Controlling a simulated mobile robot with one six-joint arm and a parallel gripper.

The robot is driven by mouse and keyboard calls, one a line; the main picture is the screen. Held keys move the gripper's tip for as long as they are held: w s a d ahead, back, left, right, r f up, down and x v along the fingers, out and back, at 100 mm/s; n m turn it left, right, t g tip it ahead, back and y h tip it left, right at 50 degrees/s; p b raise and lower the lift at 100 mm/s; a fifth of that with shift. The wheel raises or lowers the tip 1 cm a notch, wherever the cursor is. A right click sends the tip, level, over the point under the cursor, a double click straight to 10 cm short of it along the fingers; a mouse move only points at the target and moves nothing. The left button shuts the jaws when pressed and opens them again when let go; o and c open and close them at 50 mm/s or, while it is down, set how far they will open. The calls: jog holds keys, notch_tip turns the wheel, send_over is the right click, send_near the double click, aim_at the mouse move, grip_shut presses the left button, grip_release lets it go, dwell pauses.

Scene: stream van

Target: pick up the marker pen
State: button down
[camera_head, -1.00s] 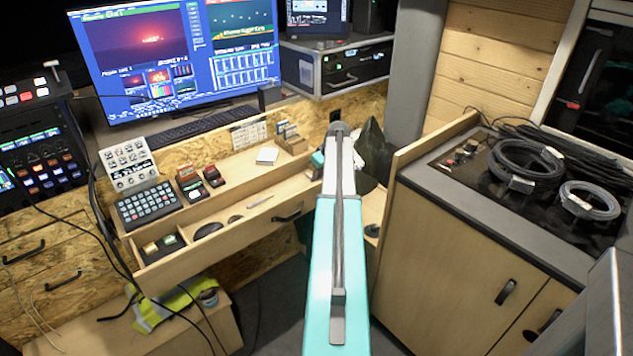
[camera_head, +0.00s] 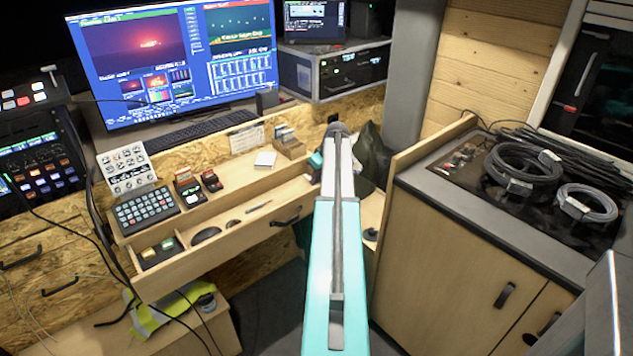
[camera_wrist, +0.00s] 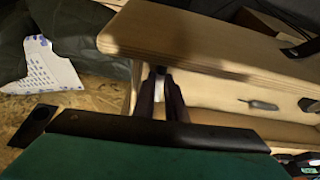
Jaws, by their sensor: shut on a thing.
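In the wrist view my gripper (camera_wrist: 161,98) has its two dark fingers close together, shut on a small pale piece with a dark top, which appears to be the marker pen (camera_wrist: 160,80). Most of it is hidden by the fingers. In the head view my arm hides the gripper and what it holds. A slim grey tool-like thing lies apart in the open drawer (camera_head: 228,240); it shows in the wrist view (camera_wrist: 260,104) to the right of my fingers.
The desk carries a button keypad (camera_head: 145,208), a keyboard (camera_head: 190,133) and a large monitor (camera_head: 180,60). A wooden cabinet (camera_head: 440,240) with coiled cables (camera_head: 522,168) stands to the right. In the wrist view a wooden board edge (camera_wrist: 200,50) is close to my fingers.

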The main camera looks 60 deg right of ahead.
notch_tip(320, 180, up, 9)
jog(key=b, duration=0.1)
dwell(0.4)
dwell(0.5)
